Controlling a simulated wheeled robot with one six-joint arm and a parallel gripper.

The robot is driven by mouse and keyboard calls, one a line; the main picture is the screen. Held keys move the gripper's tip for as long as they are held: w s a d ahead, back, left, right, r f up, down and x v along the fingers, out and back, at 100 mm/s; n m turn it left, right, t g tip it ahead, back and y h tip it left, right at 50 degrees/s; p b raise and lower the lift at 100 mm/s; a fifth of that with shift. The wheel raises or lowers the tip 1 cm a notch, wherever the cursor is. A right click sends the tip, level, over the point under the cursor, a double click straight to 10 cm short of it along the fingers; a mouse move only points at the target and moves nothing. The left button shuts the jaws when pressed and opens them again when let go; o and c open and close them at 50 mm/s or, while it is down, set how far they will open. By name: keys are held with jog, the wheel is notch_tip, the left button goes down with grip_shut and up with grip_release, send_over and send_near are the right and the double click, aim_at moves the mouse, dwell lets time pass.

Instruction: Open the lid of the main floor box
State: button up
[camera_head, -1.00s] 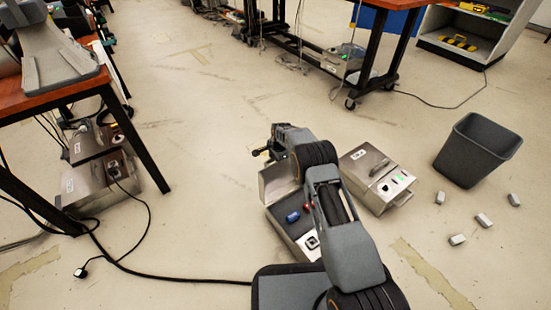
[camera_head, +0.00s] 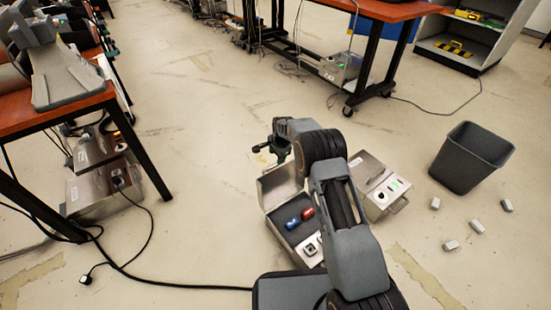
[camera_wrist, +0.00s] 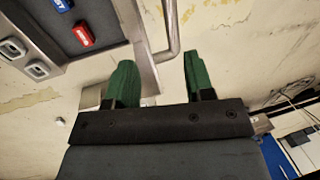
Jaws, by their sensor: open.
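A metal floor box (camera_head: 270,197) stands with its lid (camera_head: 281,183) raised on the far side; its label is not readable, so I cannot tell whether it is the main one. Blue and red pieces and pale sockets show inside. In the wrist view, the box (camera_wrist: 92,55) is at upper left, with the lid nearly edge-on and its bar handle (camera_wrist: 174,38) beside it. My gripper (camera_wrist: 160,80) is open, its green fingers apart and empty, below the handle in the picture. In the head view, my gripper (camera_head: 265,152) is just beyond the raised lid.
A second metal box (camera_head: 371,203), closed, with a green light stands right of the open one, partly behind my arm. A grey bin (camera_head: 471,158) and several small pale blocks lie farther right. A black cable (camera_head: 170,279) crosses the floor at left. Floor beyond the lid is clear.

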jog(key=shift+s+d+r+p, duration=0.15)
jog(key=shift+r+p, duration=0.1)
jog(key=shift+r, duration=0.65)
jog(key=shift+s+d+r+p, duration=0.15)
jog(key=shift+r+p, duration=0.1)
jog(key=shift+r, duration=0.65)
jog(key=shift+a, duration=0.1)
jog(key=s+d+r+n+p, duration=0.2)
jog(key=s+r+p, duration=0.3)
jog(key=r, duration=0.7)
jog(key=s+d+r+n+p, duration=0.15)
jog(key=r+p, duration=0.45)
jog(key=r, duration=0.6)
jog(key=s+d+r+n+p, duration=0.2)
jog(key=s+r+p, duration=0.35)
jog(key=r, duration=0.55)
jog(key=s+d+r+n+t+p, duration=0.1)
jog(key=s+d+r+n+p, duration=0.1)
jog(key=s+r+p, duration=0.8)
jog(key=s+d+r+n+h+p, duration=0.1)
jog(key=s+d+r+n+p, duration=0.2)
jog(key=s+r+p, duration=0.6)
jog(key=s+r+n, duration=0.1)
jog(key=s+r, duration=0.4)
jog(key=shift+r+t+p, duration=0.35)
jog(key=shift+t+p, duration=0.05)
jog(key=shift+s+n, duration=0.1)
jog(key=shift+n, duration=0.15)
jog(key=shift+c, duration=0.6)
